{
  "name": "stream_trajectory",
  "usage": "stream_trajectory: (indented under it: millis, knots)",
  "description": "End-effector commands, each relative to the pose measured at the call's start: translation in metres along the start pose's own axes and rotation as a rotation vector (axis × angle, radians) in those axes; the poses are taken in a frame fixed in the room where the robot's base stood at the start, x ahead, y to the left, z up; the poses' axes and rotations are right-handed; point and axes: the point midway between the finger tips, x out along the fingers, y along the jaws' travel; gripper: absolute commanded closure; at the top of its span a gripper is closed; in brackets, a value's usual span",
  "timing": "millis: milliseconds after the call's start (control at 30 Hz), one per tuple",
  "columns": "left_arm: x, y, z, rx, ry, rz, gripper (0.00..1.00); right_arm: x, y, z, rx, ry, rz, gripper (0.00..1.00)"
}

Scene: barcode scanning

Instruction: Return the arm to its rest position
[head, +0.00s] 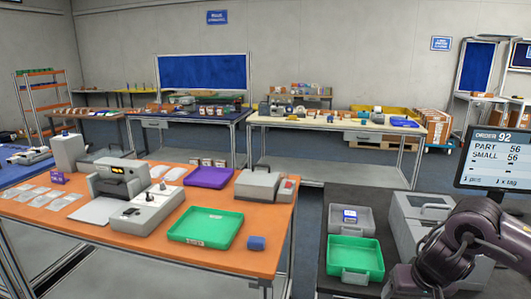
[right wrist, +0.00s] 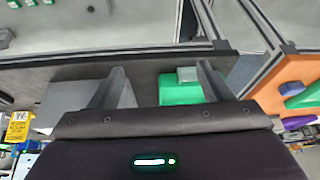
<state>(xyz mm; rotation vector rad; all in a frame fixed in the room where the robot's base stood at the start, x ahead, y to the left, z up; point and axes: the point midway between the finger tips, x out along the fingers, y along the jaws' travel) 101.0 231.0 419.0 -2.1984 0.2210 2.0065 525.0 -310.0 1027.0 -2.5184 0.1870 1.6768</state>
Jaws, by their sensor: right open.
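My right arm (head: 462,245) reaches in at the lower right of the head view, beside the dark table (head: 335,200). Its gripper (right wrist: 160,70) shows in the right wrist view with two grey fingers spread apart and nothing between them. Behind the fingers in that view lie part of a green tray (right wrist: 180,92) and a dark table surface. The gripper's fingers cannot be made out in the head view. My left gripper is not in view.
The dark table holds a green tray (head: 355,262), a grey tray (head: 351,219) with a small device, a grey machine (head: 418,222) and a monitor (head: 495,160). An orange table (head: 150,248) with machines and trays stands left, across a gap.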

Motion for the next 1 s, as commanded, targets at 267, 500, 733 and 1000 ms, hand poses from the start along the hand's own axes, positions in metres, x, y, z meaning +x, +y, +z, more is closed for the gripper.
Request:
stream_trajectory:
  millis: [267,500,733,1000]
  knots:
    - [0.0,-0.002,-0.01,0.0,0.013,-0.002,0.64,0.034,-0.042,-0.007,-0.112,-0.005,-0.117,0.28]
    - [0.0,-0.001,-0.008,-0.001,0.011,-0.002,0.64,0.084,-0.097,-0.011,-0.236,0.019,-0.285,0.28]
    - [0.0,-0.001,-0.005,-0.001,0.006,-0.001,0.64,0.18,-0.156,0.009,-0.316,0.107,-0.486,0.28]
    - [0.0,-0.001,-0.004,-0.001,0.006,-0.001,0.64,0.325,-0.14,0.121,-0.281,0.178,-0.466,0.28]
